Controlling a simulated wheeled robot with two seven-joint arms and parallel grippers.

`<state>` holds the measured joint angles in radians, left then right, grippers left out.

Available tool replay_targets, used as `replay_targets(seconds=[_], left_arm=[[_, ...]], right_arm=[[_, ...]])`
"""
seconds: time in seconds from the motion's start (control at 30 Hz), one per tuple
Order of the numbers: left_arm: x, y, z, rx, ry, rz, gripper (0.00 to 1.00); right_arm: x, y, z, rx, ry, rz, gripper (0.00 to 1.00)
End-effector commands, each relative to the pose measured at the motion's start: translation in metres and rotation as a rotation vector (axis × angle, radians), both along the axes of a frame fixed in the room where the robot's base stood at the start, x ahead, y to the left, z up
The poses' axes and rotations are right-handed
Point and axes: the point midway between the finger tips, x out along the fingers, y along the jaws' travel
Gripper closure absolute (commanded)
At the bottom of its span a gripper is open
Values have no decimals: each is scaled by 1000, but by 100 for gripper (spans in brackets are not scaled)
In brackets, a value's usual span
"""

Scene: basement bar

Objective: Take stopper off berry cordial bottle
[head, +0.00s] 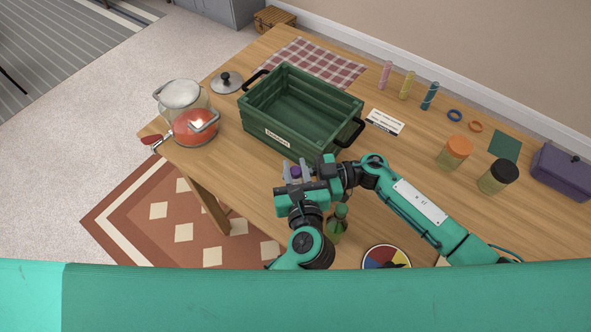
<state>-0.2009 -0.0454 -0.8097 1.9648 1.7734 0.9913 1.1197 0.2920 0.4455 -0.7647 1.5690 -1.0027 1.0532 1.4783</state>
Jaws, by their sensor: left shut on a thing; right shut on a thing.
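A small dark purple piece (296,172), which looks like the stopper or top of the berry cordial bottle, shows at the table's front edge. My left gripper (295,168) comes from below in the picture, and its grey fingers are shut around this purple piece. My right gripper (312,184) reaches in from the right, close against the left one. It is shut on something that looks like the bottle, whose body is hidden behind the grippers. I cannot tell whether stopper and bottle touch.
A green crate (262,125) stands just beyond the grippers. A green bottle (337,228) stands close, below my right arm. A colored round board (386,255) lies near the front. A glass pot (188,115) is left; jars (455,152) and a purple box (563,172) are right.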

Motion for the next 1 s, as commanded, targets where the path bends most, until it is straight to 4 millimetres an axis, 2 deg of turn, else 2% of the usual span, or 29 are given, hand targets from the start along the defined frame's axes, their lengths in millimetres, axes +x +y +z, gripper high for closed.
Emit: replay_targets(seconds=[0.03,0.6,0.83,1.0], left_arm=[[0,0,2,-2,0,0,100],[0,0,10,-1,-1,0,100],[0,0,38,-4,-2,2,100],[0,1,49,-2,-1,1,100]], right_arm=[[-1,-1,-5,-7,4,1,100],[-1,-1,-5,-8,4,1,100],[-2,-1,-5,-8,4,1,100],[-2,-1,-5,-8,4,1,100]])
